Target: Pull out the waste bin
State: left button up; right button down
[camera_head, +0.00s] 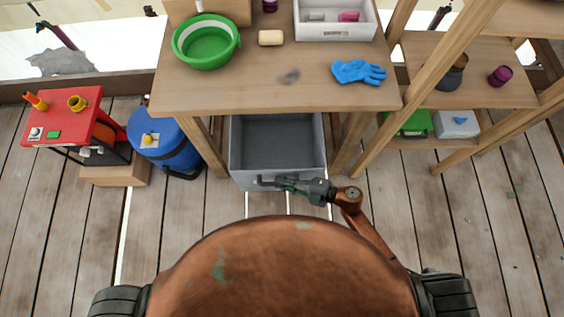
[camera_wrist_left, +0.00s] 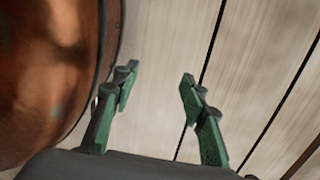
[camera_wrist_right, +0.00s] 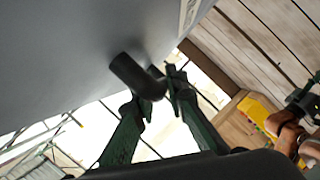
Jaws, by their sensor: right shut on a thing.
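The waste bin (camera_head: 278,130) is a grey open-topped box standing on the plank floor between the legs of the wooden table. Its front part sticks out past the table's front edge, and its back is hidden under the tabletop. It looks empty. My right gripper (camera_head: 268,181) is at the bin's front wall, shut on the dark bar handle (camera_wrist_right: 137,76), which also shows against the grey wall (camera_wrist_right: 70,50) in the right wrist view. My left gripper (camera_wrist_left: 160,78) is open and empty above bare floor planks, beside my copper body. It is not in the head view.
The wooden table (camera_head: 230,88) holds a green basin (camera_head: 206,42), a soap-like block, a blue glove (camera_head: 358,72) and a white tray. A blue canister (camera_head: 165,146) and a red stand (camera_head: 65,115) are at the left, shelves (camera_head: 470,75) at the right. Floor beside my body is clear.

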pick_arm(q)
jog(key=shift+s+a+f+p, duration=0.15)
jog(key=shift+s+p, duration=0.15)
jog(key=shift+s, duration=0.65)
jog(key=shift+s+a+f+p, duration=0.1)
jog(key=shift+s+f+p, duration=0.15)
jog(key=shift+s, duration=0.75)
jog(key=shift+s+a+f+p, duration=0.1)
jog(key=shift+s+p, duration=0.25)
jog(key=shift+s, duration=0.6)
pick_arm(e)
jog(key=shift+s+d, duration=0.1)
jog(key=shift+s, duration=2.85)
jog(key=c, duration=2.2)
grip_release()
jog(key=v, duration=1.2)
